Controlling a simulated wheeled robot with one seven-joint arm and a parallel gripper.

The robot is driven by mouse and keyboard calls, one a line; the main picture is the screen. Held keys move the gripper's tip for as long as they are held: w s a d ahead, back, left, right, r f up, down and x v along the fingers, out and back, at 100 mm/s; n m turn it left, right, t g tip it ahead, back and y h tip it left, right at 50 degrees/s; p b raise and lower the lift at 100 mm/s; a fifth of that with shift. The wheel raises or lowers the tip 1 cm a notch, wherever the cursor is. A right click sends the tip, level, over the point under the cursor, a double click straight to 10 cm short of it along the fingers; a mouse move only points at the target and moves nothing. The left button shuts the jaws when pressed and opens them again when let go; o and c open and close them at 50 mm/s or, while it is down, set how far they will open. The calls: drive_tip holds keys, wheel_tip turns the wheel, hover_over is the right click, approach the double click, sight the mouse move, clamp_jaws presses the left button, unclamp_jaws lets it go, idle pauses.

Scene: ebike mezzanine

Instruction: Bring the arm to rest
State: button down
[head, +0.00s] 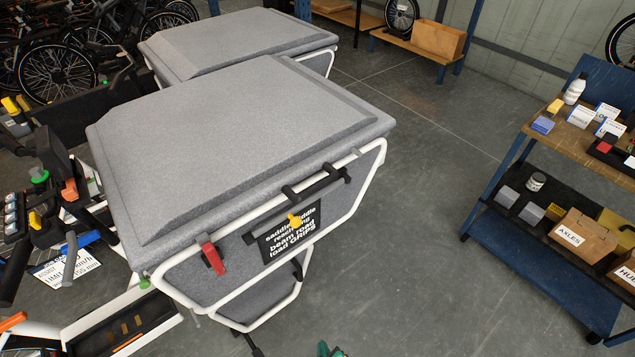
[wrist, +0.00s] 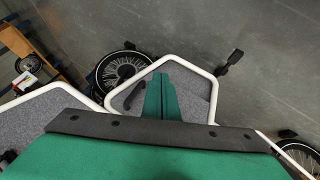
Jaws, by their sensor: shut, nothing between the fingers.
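My gripper (wrist: 160,80) shows in the wrist view as two green fingers pressed together, with nothing between them. It points toward the floor side of a white tubular frame with grey panels (wrist: 193,84); I cannot tell how far apart they are. In the head view a small green piece (head: 326,350) shows at the bottom edge, probably part of my gripper. The rest of my arm is out of that view. The nearest cargo bike box (head: 250,140) is grey with a white tube frame, a red latch (head: 212,257) and a black label (head: 291,236).
A second grey box (head: 235,40) stands behind. Handlebars (head: 60,190) crowd the left. A blue-framed shelf cart (head: 560,265) with bottles and boxes stands right. A bench (head: 420,50) is at the back. Concrete floor (head: 430,170) between box and cart is clear.

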drive_tip(key=s+r+m+t, duration=0.2)
drive_tip(key=s+r, duration=0.3)
drive_tip(key=r, duration=0.5)
drive_tip(key=s+a+r+m+t, duration=0.1)
drive_tip(key=s+r+m, duration=0.3)
drive_tip(key=r, duration=0.6)
drive_tip(key=s+r+m+t+h, duration=0.1)
drive_tip(key=s+r+m+t, duration=0.2)
drive_tip(key=s+r, duration=0.4)
wheel_tip(320, 180, up, 3)
drive_tip(key=shift+a+r+t, duration=0.1)
drive_tip(key=shift+a+t, duration=0.3)
drive_tip(key=shift+t, duration=0.1)
drive_tip(key=shift+s, duration=0.15)
